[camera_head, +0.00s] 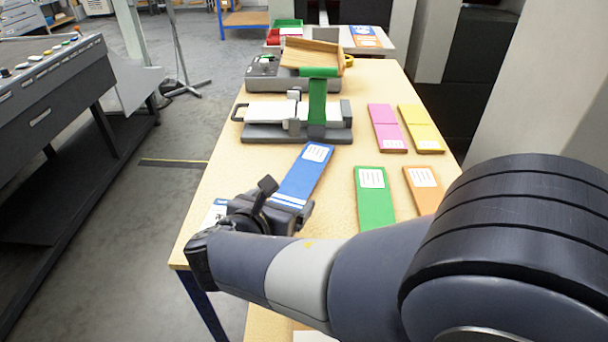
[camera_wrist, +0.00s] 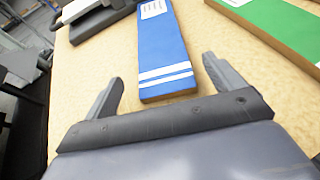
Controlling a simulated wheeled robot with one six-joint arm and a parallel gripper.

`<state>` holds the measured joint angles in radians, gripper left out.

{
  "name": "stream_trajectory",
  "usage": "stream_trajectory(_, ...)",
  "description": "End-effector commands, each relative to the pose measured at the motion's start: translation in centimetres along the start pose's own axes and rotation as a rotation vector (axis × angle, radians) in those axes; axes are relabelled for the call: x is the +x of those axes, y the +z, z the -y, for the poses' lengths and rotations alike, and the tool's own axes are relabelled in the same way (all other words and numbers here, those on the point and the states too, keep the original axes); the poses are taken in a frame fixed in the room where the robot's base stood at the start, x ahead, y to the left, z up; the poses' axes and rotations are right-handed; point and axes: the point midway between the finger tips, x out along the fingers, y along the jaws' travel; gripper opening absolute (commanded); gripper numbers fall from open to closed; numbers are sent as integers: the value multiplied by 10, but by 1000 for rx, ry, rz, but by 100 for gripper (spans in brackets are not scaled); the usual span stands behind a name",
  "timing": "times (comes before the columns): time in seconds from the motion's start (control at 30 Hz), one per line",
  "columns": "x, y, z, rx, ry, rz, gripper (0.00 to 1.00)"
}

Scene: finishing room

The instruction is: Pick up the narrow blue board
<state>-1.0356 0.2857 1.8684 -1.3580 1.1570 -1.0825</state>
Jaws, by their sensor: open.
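The narrow blue board (camera_head: 304,176) lies flat on the wooden table, with a white label at its far end and white stripes near its close end. It also shows in the wrist view (camera_wrist: 162,48), its striped end just ahead of the space between my fingers. My gripper (camera_head: 282,208) is over the table at the board's near end. In the head view my wrist hides part of the near end.
A green board (camera_head: 375,205) and an orange board (camera_head: 424,188) lie to the right. Pink (camera_head: 387,130) and yellow (camera_head: 421,130) boards lie farther back. A grey device with a green upright (camera_head: 317,102) stands beyond the blue board. Bare table (camera_head: 345,165) separates the boards.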

Motion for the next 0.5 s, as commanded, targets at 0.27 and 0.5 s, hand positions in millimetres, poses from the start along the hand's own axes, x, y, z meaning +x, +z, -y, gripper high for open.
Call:
stream_trajectory(0.27, 36, 4, 3, 0, -5, 0, 89)
stream_trajectory(0.5, 50, 4, 3, -1, -2, 0, 89)
